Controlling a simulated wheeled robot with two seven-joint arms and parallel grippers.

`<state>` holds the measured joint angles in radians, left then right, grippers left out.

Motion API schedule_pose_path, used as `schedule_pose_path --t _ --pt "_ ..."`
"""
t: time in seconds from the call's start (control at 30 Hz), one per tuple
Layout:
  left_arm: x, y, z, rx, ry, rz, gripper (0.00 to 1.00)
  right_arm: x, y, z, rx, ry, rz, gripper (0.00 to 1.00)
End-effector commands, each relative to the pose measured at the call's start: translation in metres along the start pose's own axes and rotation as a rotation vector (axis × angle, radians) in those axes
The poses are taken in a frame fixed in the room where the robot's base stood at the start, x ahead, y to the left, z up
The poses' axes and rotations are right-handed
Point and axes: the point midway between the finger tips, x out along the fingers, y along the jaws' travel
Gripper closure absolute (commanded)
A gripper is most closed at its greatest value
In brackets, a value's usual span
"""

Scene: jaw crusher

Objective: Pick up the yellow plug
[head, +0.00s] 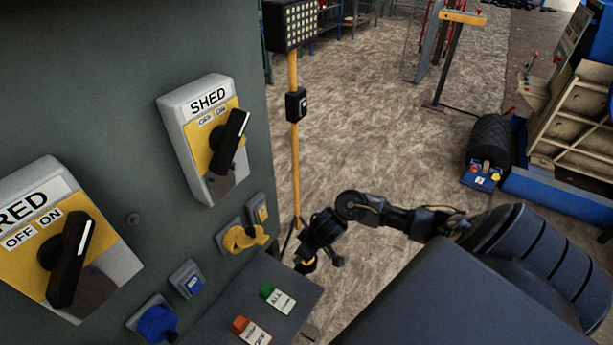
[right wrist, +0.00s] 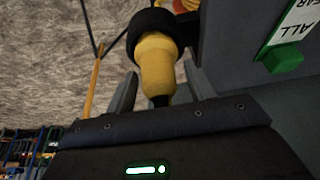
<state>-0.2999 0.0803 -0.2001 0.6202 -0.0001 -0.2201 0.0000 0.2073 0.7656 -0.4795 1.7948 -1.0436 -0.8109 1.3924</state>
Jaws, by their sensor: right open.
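The yellow plug (right wrist: 158,68) stands in a black ring holder (right wrist: 150,22) in the right wrist view, with its black end toward my gripper. In the head view a small part of the yellow plug (head: 307,265) shows at the right edge of the console shelf, mostly hidden by my gripper. My right gripper (head: 316,256) is over it. In the right wrist view my right gripper (right wrist: 162,92) is open, with one finger on each side of the plug's lower body. A gap shows on both sides. My left gripper is not in view.
The grey cabinet carries the SHED switch (head: 205,140), a second rotary switch (head: 68,245), a yellow socket (head: 243,238) and a blue connector (head: 157,323). The shelf (head: 225,305) holds green (head: 278,297) and orange (head: 250,330) tags. A yellow lamp pole (head: 294,150) stands behind. Open floor lies beyond.

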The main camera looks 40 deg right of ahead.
Motion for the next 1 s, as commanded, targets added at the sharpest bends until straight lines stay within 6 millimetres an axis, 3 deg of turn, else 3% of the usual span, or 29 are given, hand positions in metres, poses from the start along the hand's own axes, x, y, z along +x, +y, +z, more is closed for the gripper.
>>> schedule_pose_path --t 0.27,0.63,1.0 --pt "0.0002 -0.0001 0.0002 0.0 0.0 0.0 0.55 0.0016 0.0001 -0.0003 -0.001 0.0 0.0 0.49" --pt "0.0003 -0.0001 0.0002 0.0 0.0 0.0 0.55 0.0017 0.0002 0.0005 -0.001 -0.001 0.0 0.97" --pt "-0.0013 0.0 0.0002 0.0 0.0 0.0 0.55 -0.0017 0.0001 0.0001 -0.003 -0.003 0.0 0.97"
